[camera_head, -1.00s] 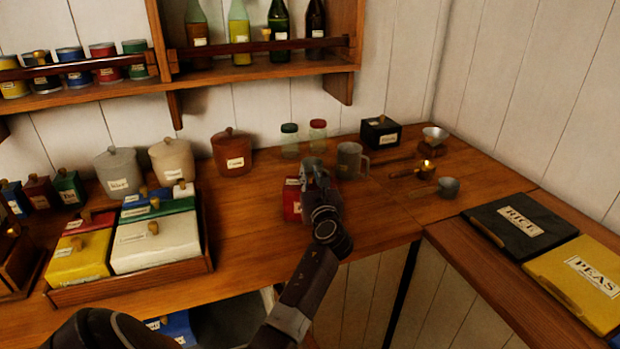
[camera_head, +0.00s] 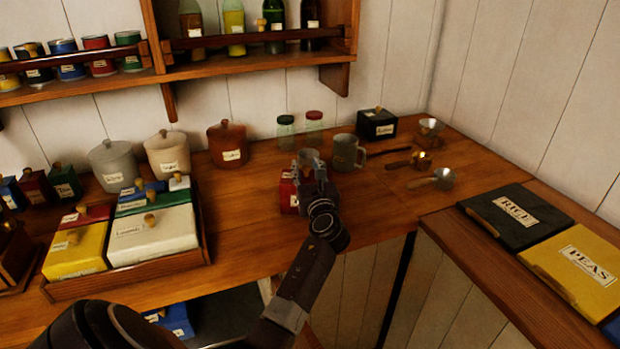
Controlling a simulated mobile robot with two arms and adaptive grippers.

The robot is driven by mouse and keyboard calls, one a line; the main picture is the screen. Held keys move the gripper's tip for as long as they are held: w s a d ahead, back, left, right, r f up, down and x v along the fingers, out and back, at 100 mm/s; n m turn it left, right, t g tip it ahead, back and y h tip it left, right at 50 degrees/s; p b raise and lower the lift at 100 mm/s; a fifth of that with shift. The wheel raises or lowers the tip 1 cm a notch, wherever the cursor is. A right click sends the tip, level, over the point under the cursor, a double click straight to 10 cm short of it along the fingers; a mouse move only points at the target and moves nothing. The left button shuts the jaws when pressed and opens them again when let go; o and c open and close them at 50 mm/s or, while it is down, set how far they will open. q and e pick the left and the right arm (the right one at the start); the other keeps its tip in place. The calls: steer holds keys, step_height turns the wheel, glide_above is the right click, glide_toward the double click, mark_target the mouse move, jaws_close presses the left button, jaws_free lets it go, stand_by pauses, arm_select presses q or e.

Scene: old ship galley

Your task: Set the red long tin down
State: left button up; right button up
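The red long tin (camera_head: 287,192), with a white label, stands on the wooden counter near its front edge. My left gripper (camera_head: 310,172) is over and in front of the tin and hides much of it. Its fingers look spread apart, at the tin's upper right; whether they still touch it is hidden. My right gripper is not in view.
A grey mug (camera_head: 346,152), another small grey vessel (camera_head: 309,156), two jars and a black box (camera_head: 377,124) stand behind. Scoops (camera_head: 437,179) lie right. A wooden tray (camera_head: 130,283) of lidded tins is left. Counter between tray and red tin is clear.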

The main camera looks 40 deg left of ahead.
arm_select(q)
steer(key=b+v, duration=0.1)
steer(key=v, duration=1)
steer(key=shift+s+d, duration=0.25)
steer(key=shift+f, duration=0.15)
